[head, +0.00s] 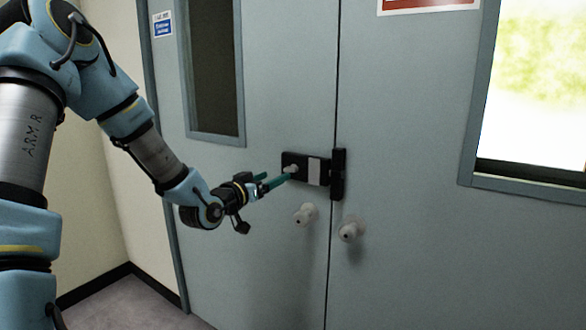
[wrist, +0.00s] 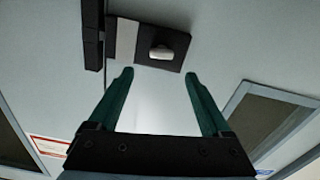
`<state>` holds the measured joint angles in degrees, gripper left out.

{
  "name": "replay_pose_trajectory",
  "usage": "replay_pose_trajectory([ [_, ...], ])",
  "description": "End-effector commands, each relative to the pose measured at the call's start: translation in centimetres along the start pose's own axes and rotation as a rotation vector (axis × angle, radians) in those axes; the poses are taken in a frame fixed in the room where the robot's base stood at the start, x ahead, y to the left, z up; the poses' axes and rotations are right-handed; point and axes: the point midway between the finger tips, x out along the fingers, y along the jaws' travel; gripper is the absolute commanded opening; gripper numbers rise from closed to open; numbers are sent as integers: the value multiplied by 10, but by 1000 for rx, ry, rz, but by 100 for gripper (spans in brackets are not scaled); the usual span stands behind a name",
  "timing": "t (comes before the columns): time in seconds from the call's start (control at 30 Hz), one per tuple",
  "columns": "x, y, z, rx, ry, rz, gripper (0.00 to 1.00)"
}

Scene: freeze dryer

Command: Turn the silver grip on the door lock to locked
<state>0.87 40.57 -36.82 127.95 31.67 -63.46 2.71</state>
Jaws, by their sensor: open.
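The door lock (head: 318,171) is a black plate with a light panel, mounted across the seam of the grey double doors. Its silver grip (head: 293,169) sits at the left end of the plate in the head view. In the wrist view the lock plate (wrist: 125,40) is at the top and the silver grip (wrist: 162,53) is a small rounded bar lying roughly crosswise. My gripper (wrist: 158,74) is open, its two green fingers apart, with the grip beyond and between the tips. In the head view my gripper (head: 281,180) reaches the lock from the left, and the fingertips partly overlap the grip.
Two round door knobs (head: 304,214) and (head: 349,232) stick out below the lock. A black catch piece (head: 338,174) stands upright at the seam. The left door has a narrow window (head: 215,70); the right has a bright window (head: 535,90). Floor shows at bottom left.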

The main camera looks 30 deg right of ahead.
Motion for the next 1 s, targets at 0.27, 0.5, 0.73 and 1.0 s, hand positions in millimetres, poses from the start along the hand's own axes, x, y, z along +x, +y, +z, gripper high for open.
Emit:
replay_pose_trajectory([
  [0.27, 53, 1, -2, -2, -1, 0, 82],
  [0.5, 80, 0, -1, -1, -2, -2, 82],
  [0.73, 85, -1, 1, 0, -3, -2, 82],
  [1.0, 84, -1, 1, 0, -3, -2, 68],
])
